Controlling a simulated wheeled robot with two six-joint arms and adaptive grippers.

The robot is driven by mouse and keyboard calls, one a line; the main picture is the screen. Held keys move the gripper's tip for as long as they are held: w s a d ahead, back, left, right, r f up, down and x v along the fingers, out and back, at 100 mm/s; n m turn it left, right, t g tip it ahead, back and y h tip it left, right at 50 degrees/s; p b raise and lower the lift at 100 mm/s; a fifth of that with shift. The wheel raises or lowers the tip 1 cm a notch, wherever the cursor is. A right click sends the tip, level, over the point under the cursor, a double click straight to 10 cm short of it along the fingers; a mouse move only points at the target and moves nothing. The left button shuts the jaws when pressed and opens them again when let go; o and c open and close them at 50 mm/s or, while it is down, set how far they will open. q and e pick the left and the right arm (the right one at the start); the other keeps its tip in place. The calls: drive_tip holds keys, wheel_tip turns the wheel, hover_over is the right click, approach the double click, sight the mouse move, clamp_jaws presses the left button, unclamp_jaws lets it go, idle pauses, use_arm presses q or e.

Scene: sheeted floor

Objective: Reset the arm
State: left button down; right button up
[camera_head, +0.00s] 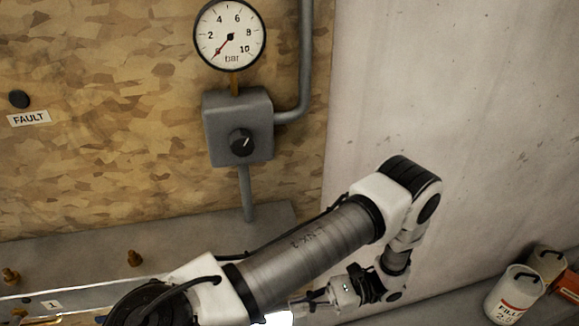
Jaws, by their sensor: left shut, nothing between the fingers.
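My left arm (310,245) comes in from the bottom left, reaches to the right and folds back down at its elbow. My left gripper (308,303) is at the bottom centre, below the arm link, pointing left. It is shut with nothing visible in it, and looks small and partly dark against the bench. It is apart from the wall fittings. My right gripper is not in view.
A pressure gauge (230,36) sits above a grey box with a black knob (241,142) on the wall panel. A FAULT label (29,118) is at the left. Brass fittings (134,258) stand at the lower left. White cans (513,295) stand at the lower right.

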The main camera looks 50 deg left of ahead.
use_arm(q)
drive_tip(key=shift+s+r, duration=0.1)
drive_tip(key=shift+s, duration=0.05)
drive_tip(key=s+d+f+n+t+h, duration=0.1)
drive_tip(key=s+d+f+t+h, duration=0.2)
drive_tip(key=s+f, duration=0.3)
drive_tip(key=s+d+f+n+t+h, duration=0.2)
drive_tip(key=s+d+f+t+h, duration=0.15)
drive_tip(key=s, duration=0.55)
drive_tip(key=w+f+n+t, duration=0.1)
drive_tip(key=w+f+t, duration=0.4)
drive_tip(key=w+t, duration=0.5)
drive_tip(key=shift+w+d+n, duration=0.25)
drive_tip(key=shift+w+n, duration=0.1)
drive_tip(key=shift+n, duration=0.05)
drive_tip(key=shift+t, duration=0.25)
